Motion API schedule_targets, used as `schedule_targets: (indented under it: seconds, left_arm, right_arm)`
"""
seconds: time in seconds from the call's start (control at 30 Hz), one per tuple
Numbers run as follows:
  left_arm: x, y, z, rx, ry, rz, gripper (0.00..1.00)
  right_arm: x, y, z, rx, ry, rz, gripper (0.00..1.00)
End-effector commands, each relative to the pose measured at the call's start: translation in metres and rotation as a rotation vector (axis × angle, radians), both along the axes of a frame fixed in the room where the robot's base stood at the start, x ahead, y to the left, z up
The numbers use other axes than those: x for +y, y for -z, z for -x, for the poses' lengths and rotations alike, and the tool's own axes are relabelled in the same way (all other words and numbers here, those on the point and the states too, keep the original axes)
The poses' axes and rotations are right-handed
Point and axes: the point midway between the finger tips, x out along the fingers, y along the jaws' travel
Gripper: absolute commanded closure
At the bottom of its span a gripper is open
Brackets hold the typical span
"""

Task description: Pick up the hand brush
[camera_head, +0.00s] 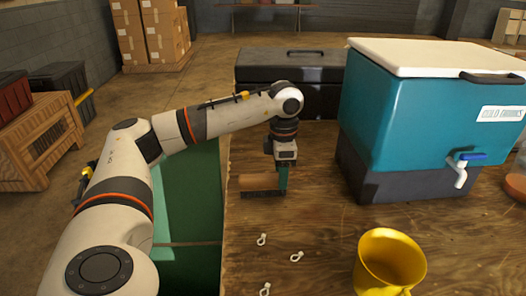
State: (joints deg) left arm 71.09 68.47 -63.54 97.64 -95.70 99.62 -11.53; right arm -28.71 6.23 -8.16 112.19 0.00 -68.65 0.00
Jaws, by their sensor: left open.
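The hand brush (259,183) lies on the wooden table near its left edge. It has a brown wooden back and dark bristles along its lower side. My left gripper (282,188) points down at the brush's right end, with a teal finger in front of that end. The gripper is open; I cannot tell whether it touches the brush. The finger hides part of the brush's right end. My right gripper is not in view.
A black toolbox (290,68) stands behind the gripper. A teal drinks cooler (425,120) with a tap (461,172) stands to the right. A yellow mug (390,265) and several small white hooks (297,256) are at the front. Bare tabletop (330,215) lies right of the brush.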

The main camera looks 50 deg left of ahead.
Motion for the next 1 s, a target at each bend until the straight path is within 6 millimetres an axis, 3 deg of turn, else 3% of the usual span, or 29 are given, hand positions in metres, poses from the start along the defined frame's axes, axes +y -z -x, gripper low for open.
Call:
schedule_targets:
  seconds: [0.17, 0.43, 0.73, 1.0]
  left_arm:
    - [0.0, 0.022, 0.0, 0.001, 0.0, 0.001, 0.44]
    - [0.0, 0.024, 0.0, -0.001, 0.0, 0.001, 0.44]
    - [0.0, 0.023, 0.0, -0.001, 0.0, 0.001, 0.93]
    - [-0.001, 0.02, -0.001, -0.003, 0.0, 0.001, 0.94]
  right_arm:
    - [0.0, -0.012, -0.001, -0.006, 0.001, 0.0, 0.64]
    - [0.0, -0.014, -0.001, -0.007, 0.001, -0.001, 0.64]
    - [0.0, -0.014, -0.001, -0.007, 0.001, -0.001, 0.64]
    - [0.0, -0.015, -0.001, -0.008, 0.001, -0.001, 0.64]
